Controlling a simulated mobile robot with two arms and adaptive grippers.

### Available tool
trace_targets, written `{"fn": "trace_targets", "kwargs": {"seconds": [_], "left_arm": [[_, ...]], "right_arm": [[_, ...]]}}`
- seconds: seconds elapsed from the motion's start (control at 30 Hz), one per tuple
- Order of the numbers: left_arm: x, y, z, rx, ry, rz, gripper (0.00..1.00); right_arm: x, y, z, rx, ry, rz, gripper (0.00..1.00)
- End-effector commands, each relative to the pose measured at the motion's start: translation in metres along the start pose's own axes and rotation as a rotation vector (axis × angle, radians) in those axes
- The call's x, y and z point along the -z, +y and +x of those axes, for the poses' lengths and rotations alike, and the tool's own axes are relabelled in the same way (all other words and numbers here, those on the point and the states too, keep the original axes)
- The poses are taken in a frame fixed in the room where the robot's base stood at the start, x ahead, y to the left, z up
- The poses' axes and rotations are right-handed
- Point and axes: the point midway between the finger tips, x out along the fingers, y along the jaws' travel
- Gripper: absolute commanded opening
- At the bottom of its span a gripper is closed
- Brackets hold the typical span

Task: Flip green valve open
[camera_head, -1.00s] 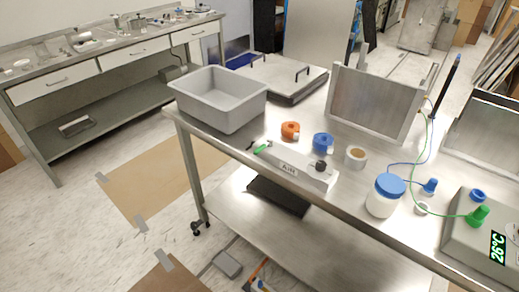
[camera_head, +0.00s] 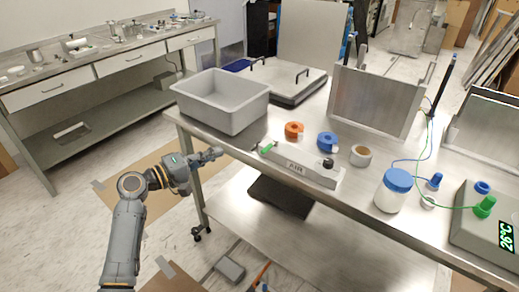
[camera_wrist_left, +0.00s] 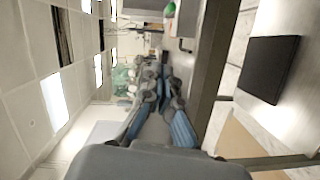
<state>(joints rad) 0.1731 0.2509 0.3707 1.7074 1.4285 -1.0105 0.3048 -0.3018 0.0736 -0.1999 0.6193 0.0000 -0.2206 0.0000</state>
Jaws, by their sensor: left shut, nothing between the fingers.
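The green valve (camera_head: 267,148) is a small green handle at the left end of a white box labelled AIR (camera_head: 305,168) near the front edge of the steel table. It also shows as a green spot (camera_wrist_left: 169,10) at the top of the left wrist view. My left gripper (camera_head: 217,153) is to the left of the valve, apart from it, just off the table's front edge. Its fingers (camera_wrist_left: 160,88) are shut and empty. My right gripper is not in view.
A grey bin (camera_head: 225,125) stands on the steel table left of the orange (camera_head: 293,131) and blue (camera_head: 327,140) rolls. A white jar with a blue lid (camera_head: 391,198) stands to the right.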

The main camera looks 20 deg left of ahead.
Motion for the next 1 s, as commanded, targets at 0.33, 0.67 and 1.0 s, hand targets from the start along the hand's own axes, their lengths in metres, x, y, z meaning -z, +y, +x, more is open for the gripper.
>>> {"fn": "trace_targets", "kwargs": {"seconds": [0.33, 0.67, 1.0], "left_arm": [[0.0, 0.001, 0.001, -0.002, 0.0, 0.0, 0.0], [0.0, 0.004, 0.048, -0.005, -0.001, -0.004, 0.0], [-0.015, 0.003, 0.105, -0.001, -0.003, -0.004, 0.0]], "right_arm": [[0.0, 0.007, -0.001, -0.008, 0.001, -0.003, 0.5], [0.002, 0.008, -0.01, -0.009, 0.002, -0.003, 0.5], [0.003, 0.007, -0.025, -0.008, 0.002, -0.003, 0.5]]}}
